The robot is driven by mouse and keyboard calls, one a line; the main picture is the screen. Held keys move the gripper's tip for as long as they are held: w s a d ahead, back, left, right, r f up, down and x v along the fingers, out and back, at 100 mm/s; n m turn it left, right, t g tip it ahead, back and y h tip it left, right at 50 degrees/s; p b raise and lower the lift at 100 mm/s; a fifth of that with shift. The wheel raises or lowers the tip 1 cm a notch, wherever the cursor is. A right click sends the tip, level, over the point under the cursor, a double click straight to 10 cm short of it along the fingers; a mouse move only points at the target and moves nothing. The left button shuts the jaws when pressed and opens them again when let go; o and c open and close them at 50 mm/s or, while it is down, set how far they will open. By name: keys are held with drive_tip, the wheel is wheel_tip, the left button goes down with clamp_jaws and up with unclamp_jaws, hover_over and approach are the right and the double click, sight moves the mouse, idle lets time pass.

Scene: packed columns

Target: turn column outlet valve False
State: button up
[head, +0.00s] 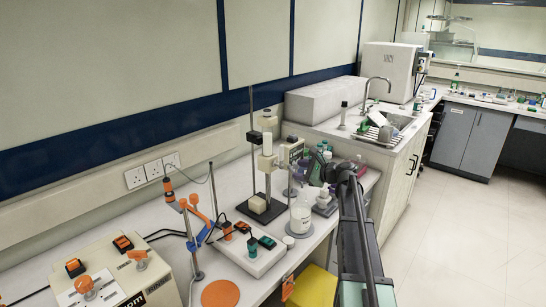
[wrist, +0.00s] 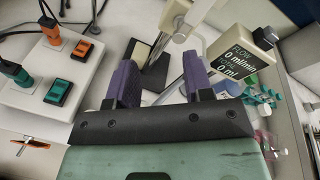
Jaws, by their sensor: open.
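My gripper (wrist: 158,72) is open in the wrist view, with its two purple fingers apart and nothing held between them. Beyond the fingers a metal stand with a black base (wrist: 150,67) and pale column parts (wrist: 200,22) show. In the head view the column stand (head: 252,135) rises from its black base (head: 260,209) on the bench, and my arm reaches in from the right. I cannot clearly make out the outlet valve.
A sink (head: 398,122) lies behind.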

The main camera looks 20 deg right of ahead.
sight(283, 150)
drive_tip(key=w+a+r+m+t, duration=0.1)
drive_tip(key=w+m, duration=0.1)
drive_tip(key=w, duration=0.2)
drive_tip(key=w+a+r+m+t, duration=0.1)
drive_tip(key=w+m, duration=0.2)
drive_tip(key=w, duration=0.1)
drive_tip(key=w+a+r+m+t, duration=0.1)
drive_tip(key=w+r+m, duration=0.1)
drive_tip(key=w, duration=0.2)
drive_tip(key=shift+w+a+m, duration=0.35)
drive_tip(key=shift+w+m, duration=0.05)
drive_tip(key=shift+c, duration=0.5)
clamp_jaws()
